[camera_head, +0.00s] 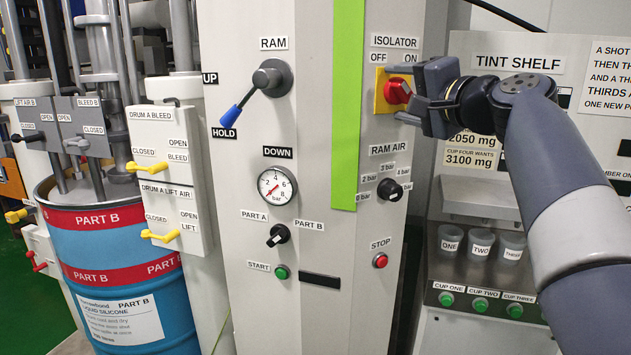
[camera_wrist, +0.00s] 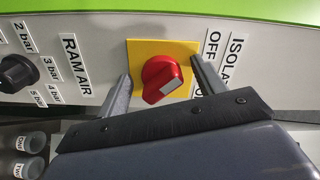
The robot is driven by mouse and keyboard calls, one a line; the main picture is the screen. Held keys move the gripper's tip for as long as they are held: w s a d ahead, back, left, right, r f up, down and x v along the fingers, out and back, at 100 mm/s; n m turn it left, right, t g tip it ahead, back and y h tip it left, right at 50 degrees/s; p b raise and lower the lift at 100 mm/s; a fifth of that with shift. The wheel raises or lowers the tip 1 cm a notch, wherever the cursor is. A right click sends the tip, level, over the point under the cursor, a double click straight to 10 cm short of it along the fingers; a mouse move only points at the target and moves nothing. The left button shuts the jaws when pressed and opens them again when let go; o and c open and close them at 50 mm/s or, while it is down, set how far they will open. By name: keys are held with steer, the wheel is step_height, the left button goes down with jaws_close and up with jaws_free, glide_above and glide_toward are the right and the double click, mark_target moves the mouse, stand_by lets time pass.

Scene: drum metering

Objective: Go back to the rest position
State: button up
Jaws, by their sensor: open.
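The isolator is a red rotary handle (camera_head: 397,91) on a yellow plate (camera_head: 380,106), high on the grey panel under OFF and ON labels. My gripper (camera_head: 402,93) is in front of it, coming in from the right. In the wrist view my gripper (camera_wrist: 160,76) is open, with one finger on each side of the red handle (camera_wrist: 162,80). Gaps show between the fingers and the handle. The handle sits at a slant with a white mark on one end; I cannot tell which label it points to. My arm's rest position is not marked in either view.
The ram air knob (camera_head: 389,190) and red stop button (camera_head: 380,261) are below the isolator. A lever (camera_head: 256,88) projects from the panel on the left. The tint shelf with cups (camera_head: 481,243) stands at the right, behind my arm. A blue drum (camera_head: 125,290) stands left.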

steer(key=m+p, duration=0.4)
steer(key=r+m+p, duration=0.1)
steer(key=m+p, duration=0.1)
steer(key=m, duration=0.1)
steer(key=shift+p, duration=0.3)
steer(key=m+p, duration=0.3)
steer(key=p, duration=0.1)
steer(key=shift+m, duration=0.3)
steer(key=shift+f+m+p, duration=0.15)
steer(key=shift+m+p, duration=0.85)
steer(key=shift+p, duration=0.05)
steer(key=shift+d, duration=0.1)
